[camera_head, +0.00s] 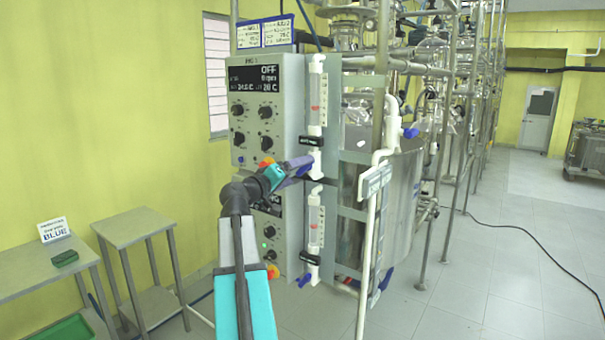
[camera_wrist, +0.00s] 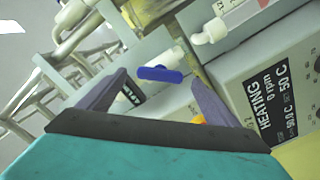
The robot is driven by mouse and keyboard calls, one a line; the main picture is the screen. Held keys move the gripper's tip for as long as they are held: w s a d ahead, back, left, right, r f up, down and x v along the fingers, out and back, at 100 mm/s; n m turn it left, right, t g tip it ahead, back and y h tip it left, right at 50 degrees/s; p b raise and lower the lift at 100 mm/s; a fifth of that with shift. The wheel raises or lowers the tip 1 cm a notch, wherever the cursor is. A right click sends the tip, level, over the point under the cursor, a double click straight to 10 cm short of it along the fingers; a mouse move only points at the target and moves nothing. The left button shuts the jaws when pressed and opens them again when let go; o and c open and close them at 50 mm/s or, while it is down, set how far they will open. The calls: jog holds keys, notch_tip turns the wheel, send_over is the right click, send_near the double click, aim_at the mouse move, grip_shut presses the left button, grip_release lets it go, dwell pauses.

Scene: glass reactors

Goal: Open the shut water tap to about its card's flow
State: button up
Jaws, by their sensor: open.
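The upper flow tube (camera_head: 317,95) stands upright on the grey cabinet's right side, with a reddish mark inside. A blue tap handle (camera_head: 305,171) is at its foot, partly covered by my gripper (camera_head: 300,163). In the wrist view a blue handle (camera_wrist: 160,74) sits between and just beyond my open gripper (camera_wrist: 158,78), with no clear contact. A lower flow tube (camera_head: 316,222) has its own blue handle (camera_head: 305,281). The small cards (camera_head: 265,33) on the cabinet are too small to read for a flow value.
The upper control panel (camera_head: 268,100) reads OFF; a panel in the wrist view (camera_wrist: 275,100) reads HEATING. A white pipe (camera_head: 390,130) with a blue handle stands right of the tubes. Floor is open at right.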

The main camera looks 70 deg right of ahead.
jog(key=b+v, duration=0.1)
jog(key=v, duration=0.7)
jog(key=shift+b, duration=0.3)
dwell(0.5)
